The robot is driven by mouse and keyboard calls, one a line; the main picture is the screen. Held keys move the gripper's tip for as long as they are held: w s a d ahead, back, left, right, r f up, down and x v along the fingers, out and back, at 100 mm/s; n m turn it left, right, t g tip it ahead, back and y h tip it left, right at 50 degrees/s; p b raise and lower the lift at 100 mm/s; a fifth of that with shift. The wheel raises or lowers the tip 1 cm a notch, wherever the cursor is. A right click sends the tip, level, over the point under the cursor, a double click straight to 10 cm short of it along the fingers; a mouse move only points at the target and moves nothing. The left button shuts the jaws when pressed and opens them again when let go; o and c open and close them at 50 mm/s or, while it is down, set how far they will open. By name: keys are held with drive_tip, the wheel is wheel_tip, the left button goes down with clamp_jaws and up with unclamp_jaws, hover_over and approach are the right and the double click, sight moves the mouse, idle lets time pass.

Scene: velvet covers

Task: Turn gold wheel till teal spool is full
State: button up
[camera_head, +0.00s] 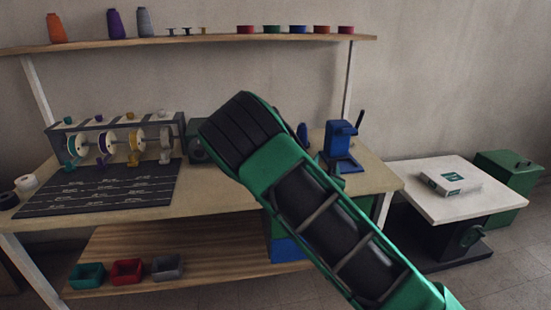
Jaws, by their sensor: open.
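The winding rack (182,128) stands on the left of the workbench, with a row of pale discs and coloured parts below and small coloured pieces on top. A gold wheel-like part (136,142) is third from the left in the row. A teal part (70,164), perhaps the teal spool, is at the far left; how much thread it bears is too small to tell. My green and black arm crosses the middle from the lower right, its visible end right of the rack. My gripper is not visible.
A dark mat (105,190) lies before the rack. A blue device (340,140) stands on the bench (220,190) beyond my arm. Cones and reels line the shelf (220,41). Bins sit below, and a white side table (465,203) with a box (449,183) stands at right.

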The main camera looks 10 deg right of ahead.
drive_tip(key=w+a+n+t+y, duration=0.1)
drive_tip(key=a+n+y, duration=0.1)
drive_tip(key=a, duration=0.3)
drive_tip(key=a+f+n+y, duration=0.1)
drive_tip(key=a+n+y, duration=0.1)
drive_tip(key=a+n, duration=0.3)
drive_tip(key=w+a+f+n+t+y, duration=0.1)
drive_tip(key=a+n+y, duration=0.1)
drive_tip(key=a, duration=0.3)
drive_tip(key=shift+w+a+n+t+y, duration=0.3)
drive_tip(key=shift+w+n+y, duration=0.1)
drive_tip(key=shift+n, duration=0.3)
drive_tip(key=shift+w+a, duration=0.15)
drive_tip(key=w, duration=1)
drive_tip(key=shift+w, duration=0.2)
drive_tip(key=c, duration=1.1)
